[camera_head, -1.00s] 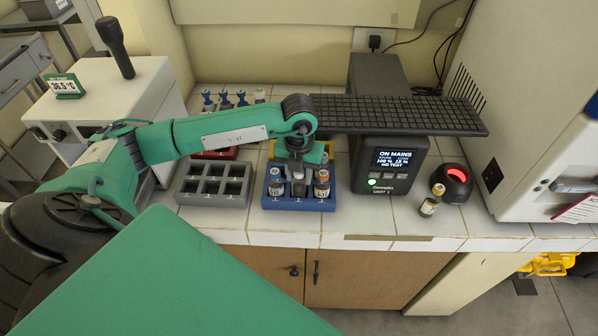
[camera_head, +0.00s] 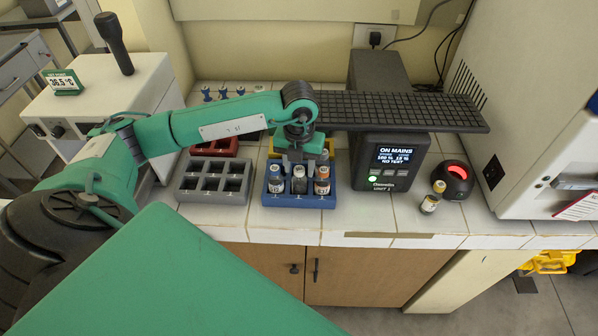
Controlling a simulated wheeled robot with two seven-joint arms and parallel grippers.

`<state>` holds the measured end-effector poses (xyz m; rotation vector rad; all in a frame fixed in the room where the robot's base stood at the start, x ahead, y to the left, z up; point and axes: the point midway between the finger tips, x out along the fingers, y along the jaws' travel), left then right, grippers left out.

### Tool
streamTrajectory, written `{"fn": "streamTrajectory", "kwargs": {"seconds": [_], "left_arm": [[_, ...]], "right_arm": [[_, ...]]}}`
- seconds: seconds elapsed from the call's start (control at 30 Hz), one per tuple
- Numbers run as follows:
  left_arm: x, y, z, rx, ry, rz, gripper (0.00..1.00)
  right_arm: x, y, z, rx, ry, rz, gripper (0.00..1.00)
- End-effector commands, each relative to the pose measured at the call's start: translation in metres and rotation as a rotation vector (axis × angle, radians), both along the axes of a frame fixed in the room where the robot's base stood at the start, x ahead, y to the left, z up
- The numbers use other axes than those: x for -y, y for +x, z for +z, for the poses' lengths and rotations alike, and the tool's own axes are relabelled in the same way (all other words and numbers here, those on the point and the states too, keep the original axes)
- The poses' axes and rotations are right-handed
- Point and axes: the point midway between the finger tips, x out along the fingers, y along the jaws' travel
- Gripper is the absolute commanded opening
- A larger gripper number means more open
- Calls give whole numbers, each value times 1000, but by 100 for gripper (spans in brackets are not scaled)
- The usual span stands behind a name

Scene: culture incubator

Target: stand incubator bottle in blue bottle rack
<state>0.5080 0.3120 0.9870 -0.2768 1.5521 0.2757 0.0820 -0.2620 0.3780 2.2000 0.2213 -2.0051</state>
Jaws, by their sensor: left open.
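The blue bottle rack (camera_head: 300,202) stands near the front of the tiled counter. I cannot tell which bottle is the incubator bottle. My right gripper is not in view.
A grey empty rack (camera_head: 213,190) stands left of the blue one, with red (camera_head: 216,146) and yellow racks behind. A power unit (camera_head: 388,165) with a lit screen stands close on the right. A dark red-lit device (camera_head: 456,180) is beside the loose bottle.

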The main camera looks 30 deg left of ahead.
Motion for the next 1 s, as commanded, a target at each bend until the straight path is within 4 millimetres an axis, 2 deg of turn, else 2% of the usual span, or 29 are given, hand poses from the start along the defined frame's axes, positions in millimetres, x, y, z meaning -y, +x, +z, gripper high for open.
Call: {"fn": "streamTrajectory", "kwargs": {"seconds": [0.03,0.2,0.43,0.63,1.0], "left_arm": [[0,1,9,6,-1,-1,44],[0,1,48,6,0,-1,44],[0,1,85,2,0,-1,44],[0,0,96,0,1,0,44],[0,0,96,-1,1,0,44]], "right_arm": [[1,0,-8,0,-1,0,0],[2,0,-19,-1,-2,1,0],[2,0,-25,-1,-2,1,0],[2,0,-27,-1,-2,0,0],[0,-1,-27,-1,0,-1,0]]}}
